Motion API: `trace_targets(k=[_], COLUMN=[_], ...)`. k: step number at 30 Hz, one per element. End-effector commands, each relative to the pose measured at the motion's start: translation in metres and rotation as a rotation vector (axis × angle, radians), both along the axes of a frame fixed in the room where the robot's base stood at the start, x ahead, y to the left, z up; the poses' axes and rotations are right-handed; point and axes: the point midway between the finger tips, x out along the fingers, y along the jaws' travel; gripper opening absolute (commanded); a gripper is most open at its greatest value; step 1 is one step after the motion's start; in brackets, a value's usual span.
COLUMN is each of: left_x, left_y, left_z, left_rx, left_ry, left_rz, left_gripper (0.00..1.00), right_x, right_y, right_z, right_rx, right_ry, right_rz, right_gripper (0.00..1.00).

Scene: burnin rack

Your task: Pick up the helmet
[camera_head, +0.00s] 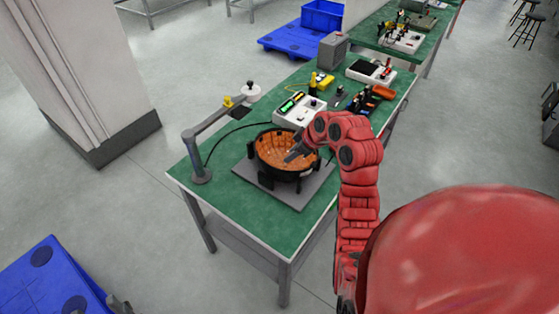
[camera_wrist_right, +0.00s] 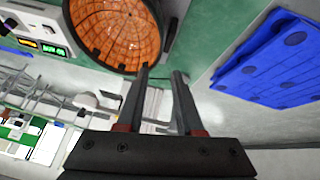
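The helmet (camera_head: 270,165) lies upturned on a grey mat (camera_head: 310,190) on the green bench, its orange inside facing up and its rim black. It also shows in the right wrist view (camera_wrist_right: 115,32), cut off at the top. My right gripper (camera_head: 291,155) is over the helmet's right side in the head view. In the right wrist view the right gripper (camera_wrist_right: 163,70) has its two fingers apart with nothing between them. The left fingertip appears close to the helmet's rim; whether it touches is unclear. A small dark shape at the bottom left may be my left gripper (camera_head: 119,304).
A grey arm-like stand (camera_head: 200,172) with a cable stands left of the helmet. A white instrument (camera_head: 298,110), a yellow device (camera_head: 321,82) and orange-handled tools (camera_head: 382,92) crowd the bench behind. A blue pallet (camera_head: 45,285) lies on the floor.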

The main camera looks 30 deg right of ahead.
Motion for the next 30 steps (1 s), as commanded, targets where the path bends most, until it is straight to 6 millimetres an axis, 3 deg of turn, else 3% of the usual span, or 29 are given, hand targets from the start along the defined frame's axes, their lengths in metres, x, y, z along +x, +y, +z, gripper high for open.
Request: trace_targets(k=[9,13,15,23,30], left_x=[0.0,0.0,0.0,0.0,0.0], left_y=[0.0,0.0,0.0,0.0,0.0], left_z=[-0.06,-0.072,-0.055,-0.047,-0.027], left_rx=[0.0,0.0,0.0,0.0,0.0], left_ry=[0.0,0.0,0.0,0.0,0.0], left_rz=[0.0,0.0,0.0,0.0,0.0], left_gripper=[0.52,0.52,0.52,0.52,0.52], right_x=[0.032,0.046,0.05,0.059,0.072], right_y=[0.012,0.016,0.017,0.018,0.022], right_z=[-0.062,-0.082,-0.081,-0.095,-0.122], right_rx=[0.005,0.004,0.003,0.001,0.002], right_ry=[-0.004,-0.002,0.002,-0.003,0.001], right_rz=[0.002,0.002,0.001,-0.001,-0.001], right_gripper=[0.36,0.36,0.36,0.36,0.36])
